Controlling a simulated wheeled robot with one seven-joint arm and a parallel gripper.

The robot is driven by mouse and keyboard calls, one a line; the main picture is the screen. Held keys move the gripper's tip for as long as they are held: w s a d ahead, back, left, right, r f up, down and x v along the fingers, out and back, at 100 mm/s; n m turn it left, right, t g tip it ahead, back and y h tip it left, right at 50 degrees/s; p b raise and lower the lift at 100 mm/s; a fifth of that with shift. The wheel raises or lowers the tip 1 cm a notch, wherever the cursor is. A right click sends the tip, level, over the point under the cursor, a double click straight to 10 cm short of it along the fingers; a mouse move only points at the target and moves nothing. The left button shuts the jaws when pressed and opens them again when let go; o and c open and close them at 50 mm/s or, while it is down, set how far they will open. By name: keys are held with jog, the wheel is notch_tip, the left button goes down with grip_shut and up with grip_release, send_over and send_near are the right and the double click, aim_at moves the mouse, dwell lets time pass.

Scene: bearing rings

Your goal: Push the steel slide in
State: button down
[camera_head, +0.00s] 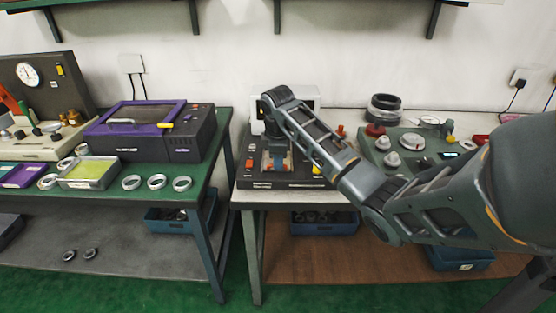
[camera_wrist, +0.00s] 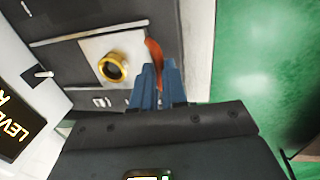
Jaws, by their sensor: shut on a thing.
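The steel slide appears to be the pale metal plate (camera_wrist: 95,48) in the wrist view, set in a dark machine top. A brass ring (camera_wrist: 113,68) sits on this plate. My gripper (camera_wrist: 158,72) has its blue fingers shut on an orange-red handle (camera_wrist: 154,52) beside the plate's right edge. How the handle joins the slide is hidden by the fingers. In the head view my gripper (camera_head: 277,162) points down over the dark machine (camera_head: 290,182) on the middle bench, and it hides most of the slide there.
A black display (camera_wrist: 15,120) with lettering is at the left of the wrist view. Left of my arm, a purple-lidded box (camera_head: 150,130) and several loose rings (camera_head: 157,182) are on the green bench. A green-topped fixture (camera_head: 372,150) with knobs stands to the right.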

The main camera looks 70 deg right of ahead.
jog(key=w+d+b, duration=0.1)
jog(key=d, duration=0.1)
jog(key=w+d+b, duration=0.1)
jog(key=d, duration=0.2)
jog(key=w+d+b, duration=0.1)
jog(key=d, duration=0.2)
jog(key=shift+w+d+f+b, duration=0.2)
jog(key=shift+b, duration=0.1)
jog(key=shift+w+d+r, duration=0.15)
jog(key=shift+d+r, duration=0.05)
jog(key=shift+d, duration=0.15)
jog(key=c, duration=1.4)
grip_release()
jog(key=shift+d, duration=0.15)
jog(key=shift+o, duration=1.2)
jog(key=shift+r, duration=0.1)
notch_tip(320, 180, up, 8)
jog(key=a, duration=0.1)
jog(key=shift+s+a+f+b, duration=0.2)
jog(key=shift+a+f+b, duration=0.05)
jog(key=shift+b, duration=0.1)
